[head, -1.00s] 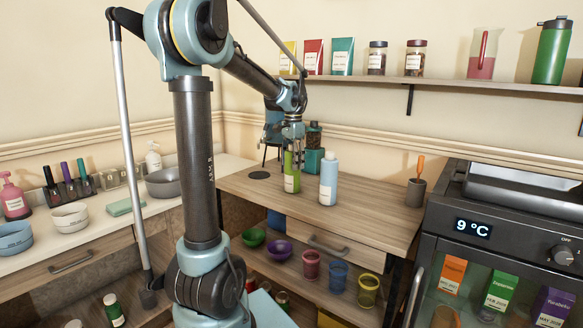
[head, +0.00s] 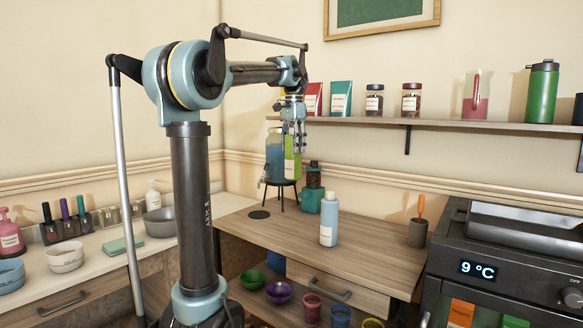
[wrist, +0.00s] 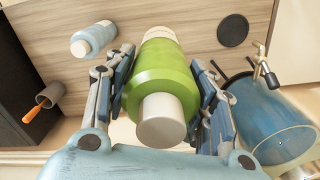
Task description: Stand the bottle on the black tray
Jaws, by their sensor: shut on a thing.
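My gripper (head: 294,140) is shut on a green bottle (head: 292,163) with a white cap and a pale label. It holds the bottle above the wooden table, and the fingers partly hide it in the head view. In the wrist view the green bottle (wrist: 160,85) sits between the two fingers, cap toward the camera.
A blue dispenser (head: 274,158) on a black stand rises behind the tray, its tap showing in the wrist view (wrist: 264,66). A pale blue bottle (head: 328,222), a teal jar grinder (head: 312,190) and a grey cup (head: 417,232) stand on the table (head: 280,237).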

